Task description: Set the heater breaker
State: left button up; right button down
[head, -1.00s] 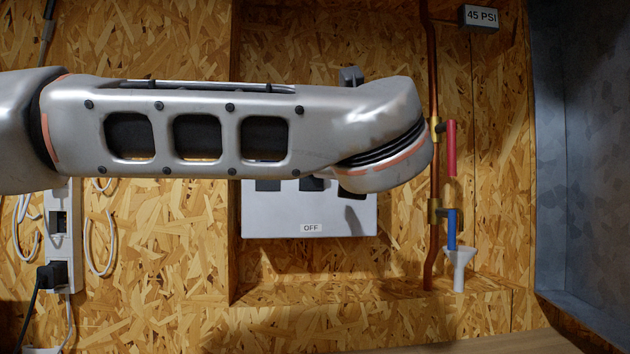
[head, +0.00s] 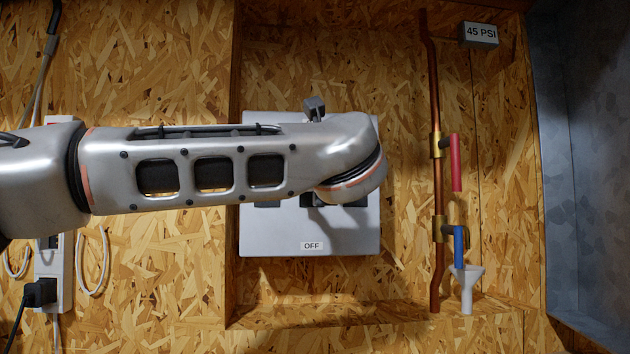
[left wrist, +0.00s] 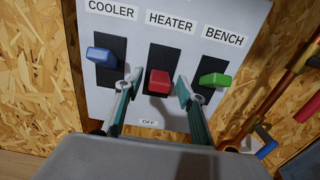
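The grey breaker panel (head: 290,236) is on the wall in the head view, partly hidden behind my left arm. The left wrist view shows its switches: blue under COOLER (left wrist: 103,55), red under HEATER (left wrist: 159,82), green under BENCH (left wrist: 215,79). The red heater switch sits toward the lower end of its black slot, nearer the OFF label (left wrist: 148,122). My left gripper (left wrist: 157,90) is open, one finger on each side of the red switch; whether either touches it is unclear. In the head view my arm hides most of this gripper. My right gripper is not in view.
To the panel's right, a copper pipe (head: 436,185) carries a red handle (head: 456,163) and a blue handle (head: 460,247) above a white funnel (head: 467,285). A 45 PSI sign (head: 480,34) is above. A power strip (head: 53,290) with cables is at left.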

pick_arm(q)
grip_shut()
jog(key=c, duration=1.1)
grip_release()
jog(key=shift+s+r+g+p, duration=0.3)
jog(key=shift+r+p, duration=0.45)
jog(key=shift+p, duration=0.15)
jog(key=g+p, duration=0.1)
jog(key=p, duration=0.2)
jog(key=r+g+p, duration=0.1)
jog(key=g+p, duration=0.1)
jog(key=p, duration=0.2)
jog(key=w+r+g+h+p, duration=0.1)
jog(key=p, duration=0.2)
jog(key=shift+p, duration=0.3)
jog(key=shift+w+g+p, duration=0.15)
jog(key=shift+g+p, duration=0.35)
jog(key=shift+p, duration=0.35)
jog(key=shift+w+f+g+p, duration=0.15)
jog(key=shift+f+g+p, duration=0.2)
jog(key=shift+p, duration=0.55)
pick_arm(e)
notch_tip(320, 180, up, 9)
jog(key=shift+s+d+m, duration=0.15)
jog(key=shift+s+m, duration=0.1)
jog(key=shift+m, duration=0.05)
